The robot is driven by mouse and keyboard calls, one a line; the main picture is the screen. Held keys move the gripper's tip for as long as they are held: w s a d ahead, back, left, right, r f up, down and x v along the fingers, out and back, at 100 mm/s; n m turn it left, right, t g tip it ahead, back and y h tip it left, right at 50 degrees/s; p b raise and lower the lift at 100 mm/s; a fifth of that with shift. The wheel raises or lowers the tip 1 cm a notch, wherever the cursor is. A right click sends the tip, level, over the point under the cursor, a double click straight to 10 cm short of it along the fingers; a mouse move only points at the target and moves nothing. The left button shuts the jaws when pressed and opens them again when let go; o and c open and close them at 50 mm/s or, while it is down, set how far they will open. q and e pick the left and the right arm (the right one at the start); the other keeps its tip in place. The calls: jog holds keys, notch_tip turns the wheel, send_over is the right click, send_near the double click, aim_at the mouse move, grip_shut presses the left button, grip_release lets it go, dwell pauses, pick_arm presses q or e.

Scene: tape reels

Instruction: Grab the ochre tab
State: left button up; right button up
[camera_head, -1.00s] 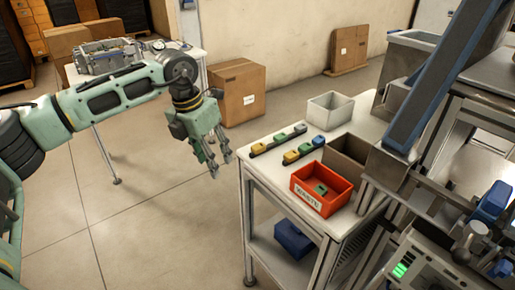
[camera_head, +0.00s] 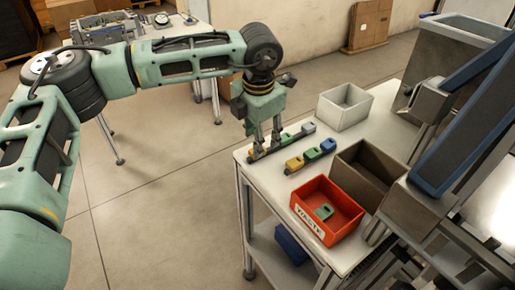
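My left gripper (camera_head: 265,150) points down at the left end of the back strip on the white table. Its two fingers are apart, one on each side of that end. The ochre tab that sat there earlier is mostly hidden by the fingers, and I cannot tell whether they touch it. A green tab (camera_head: 286,138) and a grey tab (camera_head: 308,128) sit farther right on this strip. The front strip carries a yellow-ochre tab (camera_head: 294,164), a green tab (camera_head: 312,154) and a blue tab (camera_head: 327,145). My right gripper is not in view.
A red waste bin (camera_head: 346,228) with a green tab (camera_head: 324,212) inside stands in front of the strips. A brown-grey bin (camera_head: 376,158) is behind it, and a white bin (camera_head: 343,118) stands farther back. The white table's (camera_head: 262,183) left edge is close to my gripper.

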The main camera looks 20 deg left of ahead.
pick_arm(q)
jog(key=f, duration=0.2)
jog(key=w+f+p, duration=0.1)
jog(key=shift+a+f, duration=0.1)
jog(key=shift+f, duration=0.6)
jog(key=shift+w, duration=0.1)
jog(key=c, duration=0.8)
jog(key=shift+o, duration=0.2)
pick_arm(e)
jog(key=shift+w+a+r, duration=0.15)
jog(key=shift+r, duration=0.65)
